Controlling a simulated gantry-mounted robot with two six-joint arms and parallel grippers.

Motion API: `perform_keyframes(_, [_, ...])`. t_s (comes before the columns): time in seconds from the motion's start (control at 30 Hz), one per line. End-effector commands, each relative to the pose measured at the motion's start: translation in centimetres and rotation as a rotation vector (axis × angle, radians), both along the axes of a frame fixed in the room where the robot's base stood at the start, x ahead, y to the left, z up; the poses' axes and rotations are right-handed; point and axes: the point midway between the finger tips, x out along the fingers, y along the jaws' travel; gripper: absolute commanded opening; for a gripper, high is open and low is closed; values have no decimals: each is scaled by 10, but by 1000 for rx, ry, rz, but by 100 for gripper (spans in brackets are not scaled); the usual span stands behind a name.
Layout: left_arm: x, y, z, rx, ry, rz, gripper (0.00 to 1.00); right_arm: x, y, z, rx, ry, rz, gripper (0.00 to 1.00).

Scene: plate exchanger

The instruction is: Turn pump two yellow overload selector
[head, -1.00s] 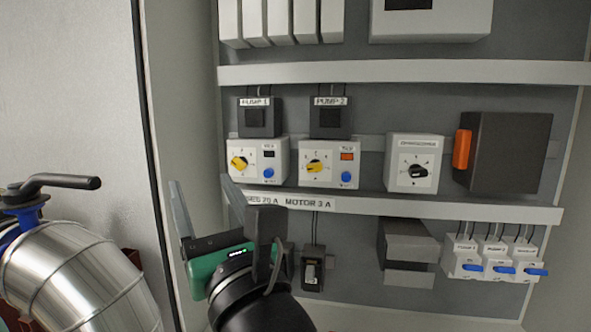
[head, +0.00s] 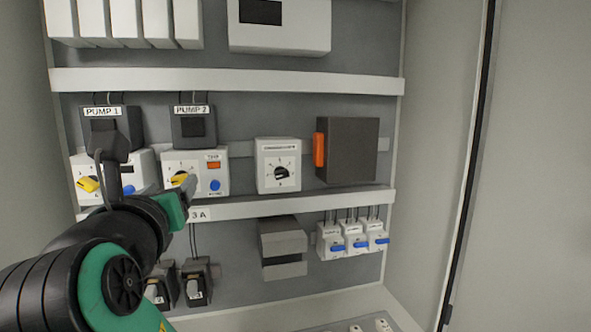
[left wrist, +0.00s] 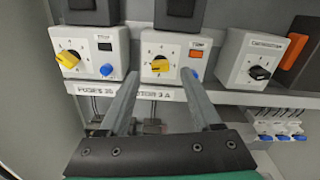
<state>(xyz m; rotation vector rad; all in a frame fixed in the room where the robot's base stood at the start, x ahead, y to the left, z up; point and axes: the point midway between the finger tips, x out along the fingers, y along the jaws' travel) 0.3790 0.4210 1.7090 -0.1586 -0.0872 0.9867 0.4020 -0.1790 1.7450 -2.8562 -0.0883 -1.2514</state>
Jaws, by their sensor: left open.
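The pump two overload unit (head: 208,186) is a white box below the black PUMP 2 block (head: 193,128). It has a yellow selector (head: 178,179), an orange indicator window (head: 213,165) and a blue button (head: 215,185). In the left wrist view the yellow selector (left wrist: 161,65) appears between the tips of my left gripper (left wrist: 160,80), which is open and empty. The fingers appear short of the knob, without visible contact. My right gripper is in neither current view.
The pump one overload unit (head: 135,172), with its own yellow selector (head: 88,184), stands to the left. A contactor box with a black knob (head: 281,173) is on the right. A white duct (head: 290,204) runs below. Blue-levered breakers (head: 350,240) sit lower right.

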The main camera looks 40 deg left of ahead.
Motion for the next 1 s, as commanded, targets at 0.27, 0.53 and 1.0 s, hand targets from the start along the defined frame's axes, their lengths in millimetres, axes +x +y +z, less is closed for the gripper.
perform_keyframes(0.27, [22, 34, 0, -1, 2, 1, 65, 0, 0, 10, 0, 0, 0, 48])
perform_keyframes(0.53, [24, 37, -1, -2, 0, -1, 65, 0, 0, 10, 0, 0, 0, 48])
perform_keyframes(1.0, [24, 36, -1, -1, 0, -1, 0, 0, 0, 10, 0, 0, 0, 48])
